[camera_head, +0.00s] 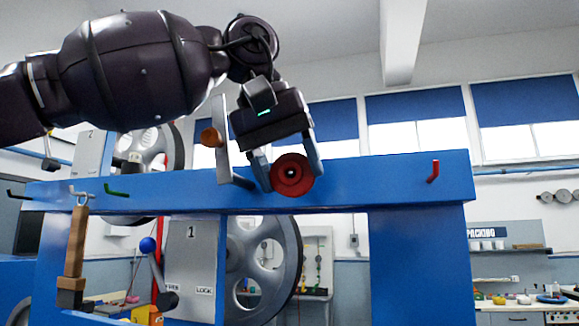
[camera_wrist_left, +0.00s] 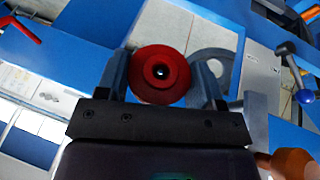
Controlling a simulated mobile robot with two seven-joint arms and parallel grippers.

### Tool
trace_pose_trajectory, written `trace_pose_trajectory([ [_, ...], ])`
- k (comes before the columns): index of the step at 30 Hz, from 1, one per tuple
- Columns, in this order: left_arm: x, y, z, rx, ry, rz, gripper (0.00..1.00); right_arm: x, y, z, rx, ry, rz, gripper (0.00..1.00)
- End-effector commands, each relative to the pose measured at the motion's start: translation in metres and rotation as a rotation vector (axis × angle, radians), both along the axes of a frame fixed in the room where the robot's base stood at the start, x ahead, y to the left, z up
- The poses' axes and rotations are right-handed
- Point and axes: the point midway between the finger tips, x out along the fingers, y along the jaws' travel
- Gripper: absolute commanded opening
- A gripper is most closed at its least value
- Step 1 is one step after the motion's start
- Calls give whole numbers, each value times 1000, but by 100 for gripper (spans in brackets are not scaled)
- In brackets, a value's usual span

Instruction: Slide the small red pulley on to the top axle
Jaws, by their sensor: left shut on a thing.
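The small red pulley (camera_head: 293,177) is in front of the blue beam, its round face towards the head camera. My left gripper (camera_head: 290,180) comes down from above and is shut on it, one finger on each side. In the left wrist view the pulley (camera_wrist_left: 160,74) sits between the two fingertips (camera_wrist_left: 160,78). A small pale spot shows at its centre; I cannot tell whether this is the bore or an axle tip. The top axle is not clearly visible, and may be hidden behind the pulley. My right gripper is not in view.
The blue beam (camera_head: 400,180) carries a red hook (camera_head: 433,171) and a green hook (camera_head: 116,190). A grey lever with an orange knob (camera_head: 211,137) stands just left of my gripper. Below are a large grey wheel (camera_head: 262,265) and a blue-knobbed lever (camera_head: 148,245).

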Motion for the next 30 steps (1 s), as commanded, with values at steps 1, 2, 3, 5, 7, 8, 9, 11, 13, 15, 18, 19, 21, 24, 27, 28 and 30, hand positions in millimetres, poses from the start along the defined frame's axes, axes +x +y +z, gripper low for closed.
trace_pose_trajectory([
  [1,0,0,0,0,-1,0,36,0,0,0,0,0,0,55],
  [2,0,0,0,0,-1,0,36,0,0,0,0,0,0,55],
  [3,0,0,0,0,-1,0,36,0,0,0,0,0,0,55],
  [5,1,0,0,-1,-1,-1,36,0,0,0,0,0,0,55],
  [7,2,-1,0,-1,-1,-1,36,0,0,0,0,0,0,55],
  [8,3,-1,0,-1,-1,-1,36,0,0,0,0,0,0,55],
  [9,4,-2,1,-1,-1,-2,36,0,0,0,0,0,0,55],
  [11,6,-2,1,-1,-1,-1,36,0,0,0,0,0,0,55],
  [13,8,-3,1,-1,-2,-1,36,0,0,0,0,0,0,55],
  [15,9,-3,1,-1,-2,-1,36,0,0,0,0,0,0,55],
  [18,12,-4,1,-1,-2,-1,36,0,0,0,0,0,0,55],
  [19,13,-5,1,-1,-2,-1,36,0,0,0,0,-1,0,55],
  [21,15,-5,1,-1,-1,0,36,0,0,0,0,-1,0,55],
  [24,17,-6,1,-1,-1,0,36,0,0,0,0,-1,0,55],
  [27,19,-7,1,0,-1,0,36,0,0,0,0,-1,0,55],
  [28,19,-7,1,0,-1,0,36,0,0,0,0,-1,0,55],
  [30,19,-7,1,0,-1,0,36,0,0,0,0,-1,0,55],
])
